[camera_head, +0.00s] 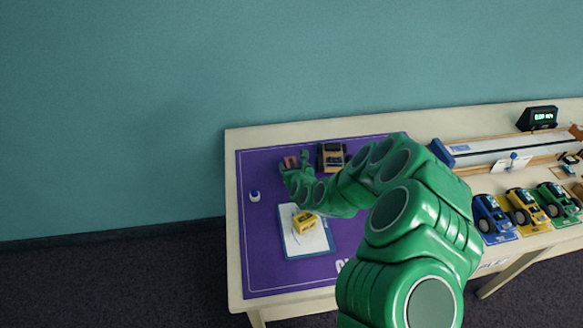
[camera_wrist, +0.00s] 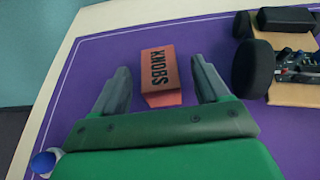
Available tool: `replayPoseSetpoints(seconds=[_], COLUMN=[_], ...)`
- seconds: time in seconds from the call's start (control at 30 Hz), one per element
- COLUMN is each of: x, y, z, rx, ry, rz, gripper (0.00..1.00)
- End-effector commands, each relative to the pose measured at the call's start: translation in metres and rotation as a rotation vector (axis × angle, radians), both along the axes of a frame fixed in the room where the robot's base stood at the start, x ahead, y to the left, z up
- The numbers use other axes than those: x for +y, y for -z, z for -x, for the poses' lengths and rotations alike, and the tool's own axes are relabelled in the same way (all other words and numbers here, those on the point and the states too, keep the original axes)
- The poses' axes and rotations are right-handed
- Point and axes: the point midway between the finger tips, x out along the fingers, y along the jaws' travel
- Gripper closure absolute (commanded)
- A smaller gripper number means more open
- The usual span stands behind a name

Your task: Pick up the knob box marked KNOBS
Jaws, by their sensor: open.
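The knob box (camera_wrist: 160,76) is a small orange-red box with KNOBS in dark letters on its top. In the wrist view it lies on the purple mat (camera_wrist: 105,62), between and just beyond the fingertips of my gripper (camera_wrist: 160,82). My gripper is open, with one finger on each side of the box's near end and nothing held.
A wheeled car (camera_head: 332,157) stands close to the right of the box. A blue-and-white bottle (camera_head: 254,196) stands at the mat's left. A clipboard (camera_head: 290,243) with a yellow box (camera_head: 305,222) lies in front. Blue, yellow and green cars (camera_head: 525,207) stand farther right.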

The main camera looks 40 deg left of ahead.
Motion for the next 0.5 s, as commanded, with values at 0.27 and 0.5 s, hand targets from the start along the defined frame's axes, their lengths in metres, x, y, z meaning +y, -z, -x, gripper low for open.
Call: replayPoseSetpoints(seconds=[0.27, 0.5], x=[0.015, 0.016], y=[0.008, 0.009], z=[-0.012, -0.013], rx=[0.000, 0.001], ry=[-0.001, -0.002], rz=[0.000, 0.000], gripper=[0.26, 0.26])
